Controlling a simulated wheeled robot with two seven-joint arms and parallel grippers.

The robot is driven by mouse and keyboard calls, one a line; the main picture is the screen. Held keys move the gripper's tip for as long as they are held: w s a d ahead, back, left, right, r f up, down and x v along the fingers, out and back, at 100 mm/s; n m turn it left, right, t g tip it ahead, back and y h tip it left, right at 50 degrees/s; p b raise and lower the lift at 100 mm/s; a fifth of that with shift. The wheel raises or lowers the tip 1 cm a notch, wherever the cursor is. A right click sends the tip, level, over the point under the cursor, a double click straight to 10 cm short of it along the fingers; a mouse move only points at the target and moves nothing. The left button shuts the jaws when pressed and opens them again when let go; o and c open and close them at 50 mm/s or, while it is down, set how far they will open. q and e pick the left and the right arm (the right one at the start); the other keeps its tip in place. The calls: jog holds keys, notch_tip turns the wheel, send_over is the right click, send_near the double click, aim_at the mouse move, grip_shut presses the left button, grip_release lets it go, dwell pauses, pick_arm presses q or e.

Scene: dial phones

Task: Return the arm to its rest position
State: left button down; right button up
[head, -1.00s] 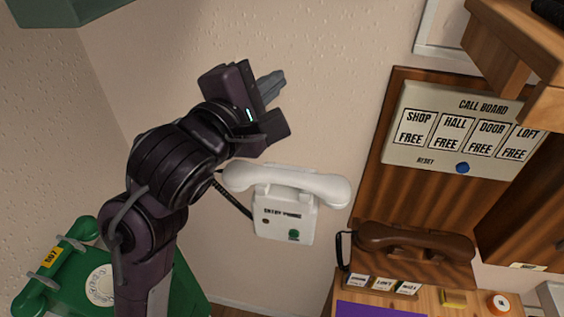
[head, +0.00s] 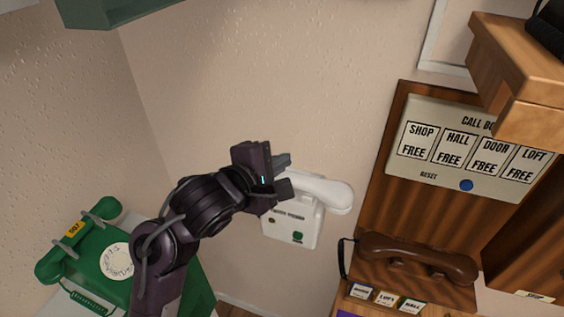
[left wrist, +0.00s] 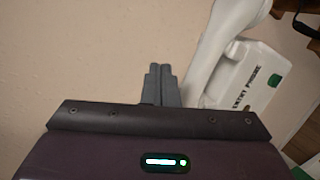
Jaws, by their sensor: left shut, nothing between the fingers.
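My left arm reaches up from the bottom left in the head view. My left gripper (head: 284,161) is shut and empty, with its grey fingers together; they also show in the left wrist view (left wrist: 160,84). In the head view it overlaps the upper left of the white entry phone (head: 292,228), and the phone's white handset (head: 325,192) lies across its top. In the left wrist view the entry phone (left wrist: 240,85) is just right of the fingers; I cannot tell whether they touch. My right gripper is not in view.
A green dial phone (head: 88,262) stands at lower left. A brown phone (head: 418,260) sits below the call board (head: 468,150), whose four panels read FREE. A wooden shelf (head: 520,65) juts out at upper right. The wall above the gripper is bare.

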pick_arm(q)
jog(key=shift+w, duration=0.1)
dwell(0.3)
jog(key=s+a+f+m+g+y, duration=0.85)
jog(key=s+a+f+m, duration=1)
jog(key=f, duration=0.45)
jog(key=s+a+f+n+g+b, duration=0.1)
jog(key=s+f+b, duration=0.15)
jog(key=f, duration=1.65)
jog(key=s+f+b, duration=0.1)
jog(key=f+b, duration=0.3)
jog(key=f, duration=1.4)
jog(key=s+a+f+g+b, duration=0.1)
jog(key=s+a+f+b, duration=0.2)
jog(key=s+f, duration=1.5)
notch_tip(320, 180, down, 4)
jog(key=shift+s+a+r+h+b, duration=0.25)
jog(key=shift+h+b, duration=0.1)
jog(key=shift+b, duration=0.4)
